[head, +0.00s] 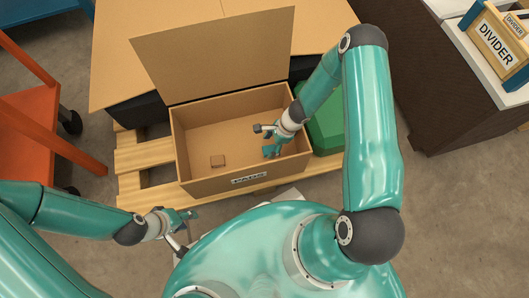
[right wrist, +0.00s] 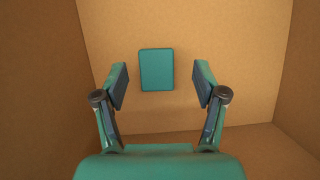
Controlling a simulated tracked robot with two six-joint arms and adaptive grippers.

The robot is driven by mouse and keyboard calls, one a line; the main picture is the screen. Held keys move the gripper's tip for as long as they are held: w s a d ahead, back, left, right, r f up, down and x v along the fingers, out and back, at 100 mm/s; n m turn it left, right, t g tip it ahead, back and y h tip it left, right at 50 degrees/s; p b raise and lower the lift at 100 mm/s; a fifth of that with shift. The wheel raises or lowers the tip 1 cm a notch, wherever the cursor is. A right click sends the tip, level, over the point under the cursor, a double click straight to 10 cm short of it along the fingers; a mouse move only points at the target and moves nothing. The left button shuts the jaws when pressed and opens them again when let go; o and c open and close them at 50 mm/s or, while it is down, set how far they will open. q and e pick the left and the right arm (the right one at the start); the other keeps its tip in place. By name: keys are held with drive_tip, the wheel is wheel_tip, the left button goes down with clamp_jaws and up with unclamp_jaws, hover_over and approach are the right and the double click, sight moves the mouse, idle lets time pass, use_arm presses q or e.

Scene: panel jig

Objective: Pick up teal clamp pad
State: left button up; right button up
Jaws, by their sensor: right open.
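The teal clamp pad (right wrist: 156,70) is a flat rectangle lying on the bottom of a cardboard box in the right wrist view. My right gripper (right wrist: 159,85) is open, with one finger to each side of the pad in the picture and a gap to both; it is not gripping it. In the head view my right gripper (head: 270,151) reaches down inside the open box (head: 225,184) labelled PADS. I cannot clearly make out the teal pad there, beside the teal gripper. My left gripper (head: 185,217) is outside the box, low at the left; its jaws are too small to read.
The box walls stand close around that gripper. The box rests on a wooden pallet (head: 140,158), with a green object (head: 325,130) to its right. An orange cart (head: 40,110) stands left.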

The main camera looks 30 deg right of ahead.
drive_tip(key=b+x, duration=0.1)
drive_tip(key=x, duration=0.1)
drive_tip(key=shift+a+f, duration=0.1)
drive_tip(key=shift+f, duration=0.3)
use_arm(q)
wheel_tip(320, 180, down, 2)
drive_tip(key=shift+f, duration=0.2)
use_arm(e)
drive_tip(key=shift+r, duration=0.1)
drive_tip(key=c, duration=1.2)
